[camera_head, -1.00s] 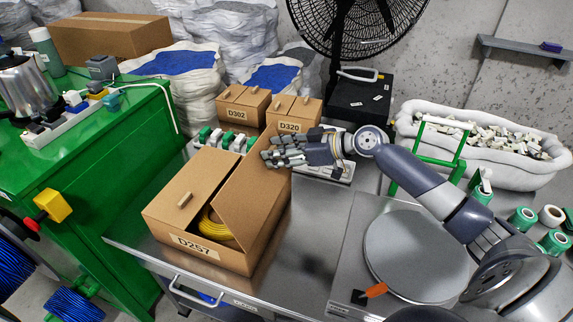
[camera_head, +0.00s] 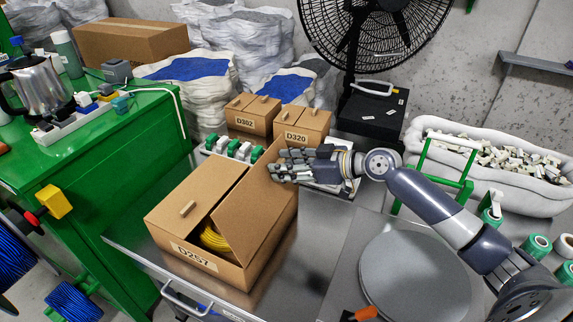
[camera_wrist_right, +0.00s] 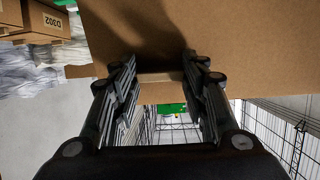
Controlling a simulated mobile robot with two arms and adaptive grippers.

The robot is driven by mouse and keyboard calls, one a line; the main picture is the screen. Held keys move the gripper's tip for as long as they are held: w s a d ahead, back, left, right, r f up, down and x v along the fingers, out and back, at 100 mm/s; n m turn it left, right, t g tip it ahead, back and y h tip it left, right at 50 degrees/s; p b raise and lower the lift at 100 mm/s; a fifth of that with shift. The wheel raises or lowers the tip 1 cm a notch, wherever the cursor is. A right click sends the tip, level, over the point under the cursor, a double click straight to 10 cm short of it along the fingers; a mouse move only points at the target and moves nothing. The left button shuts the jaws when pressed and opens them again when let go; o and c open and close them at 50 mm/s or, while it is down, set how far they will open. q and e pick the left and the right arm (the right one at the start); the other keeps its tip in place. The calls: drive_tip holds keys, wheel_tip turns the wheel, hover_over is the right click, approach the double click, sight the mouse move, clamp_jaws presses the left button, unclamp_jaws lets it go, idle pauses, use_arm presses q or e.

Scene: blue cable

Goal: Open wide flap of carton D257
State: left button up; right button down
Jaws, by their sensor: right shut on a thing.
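Carton D257 (camera_head: 195,257) stands on the metal table with its label facing me. One top flap (camera_head: 200,190), on the left, lies flat and has a small tab (camera_head: 187,208). The other flap (camera_head: 245,207), on the right, is tilted up, and a coil of yellow cable (camera_head: 213,238) shows through the gap. My right gripper (camera_head: 283,166) is at that flap's raised upper edge. In the right wrist view its fingers (camera_wrist_right: 165,80) stand either side of a small cardboard tab (camera_wrist_right: 162,77) and are shut on it. My left gripper is out of view.
Cartons D302 (camera_head: 250,113) and D320 (camera_head: 302,125) stand behind, near a row of green and white parts (camera_head: 233,148). A round grey plate (camera_head: 415,275) is at right. A green cabinet (camera_head: 90,180) borders the left side. The tabletop (camera_head: 315,240) right of the carton is clear.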

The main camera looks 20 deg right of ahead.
drive_tip(key=shift+f, duration=0.2)
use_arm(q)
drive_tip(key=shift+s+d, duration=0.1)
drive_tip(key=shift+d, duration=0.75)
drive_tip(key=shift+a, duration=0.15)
